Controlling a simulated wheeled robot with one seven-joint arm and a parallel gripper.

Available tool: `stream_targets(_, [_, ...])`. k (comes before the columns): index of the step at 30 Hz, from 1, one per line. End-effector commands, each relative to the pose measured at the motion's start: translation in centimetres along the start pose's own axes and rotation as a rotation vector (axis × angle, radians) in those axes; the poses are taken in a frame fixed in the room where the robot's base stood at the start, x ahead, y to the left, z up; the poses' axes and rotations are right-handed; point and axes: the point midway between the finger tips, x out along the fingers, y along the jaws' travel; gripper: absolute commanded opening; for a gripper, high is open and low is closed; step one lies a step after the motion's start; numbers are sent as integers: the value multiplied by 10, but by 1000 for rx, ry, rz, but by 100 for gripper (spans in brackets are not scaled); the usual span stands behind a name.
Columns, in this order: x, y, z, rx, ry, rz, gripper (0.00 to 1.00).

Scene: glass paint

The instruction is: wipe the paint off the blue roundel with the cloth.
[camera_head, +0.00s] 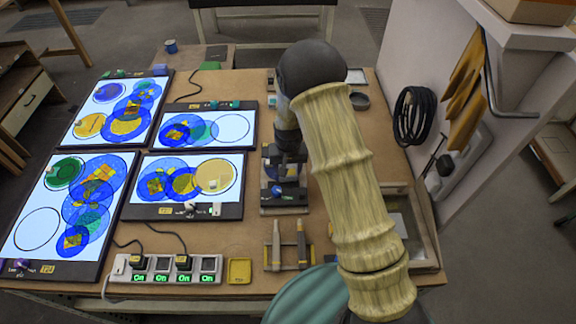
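The blue roundel appears to be the blue disc (107,92) at the upper left of the far-left light panel (82,146); a small orange mark shows on it. Other panels carry overlapping blue, yellow and green discs. I cannot identify the cloth with certainty; a flat yellow square (239,271) lies at the bench's front edge. My arm reaches over the right part of the bench and bends down at a black joint. My gripper (285,168) is low over a dark stand (284,209), right of the panels. Its fingers are small and dark, so their opening and any load are unclear.
A power strip (165,270) with several lit "On" labels and cables lies at the front edge. Two grey-handled tools (288,245) rest on a holder. Ochre items (466,75) and a coiled black cable (412,115) hang on the right wall. Bare bench shows behind the panels.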

Motion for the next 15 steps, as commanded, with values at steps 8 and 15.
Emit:
stream_targets(8, [2, 15, -9, 2, -1, 2, 36])
stream_targets(15, [1, 22, -16, 1, 1, 1, 36])
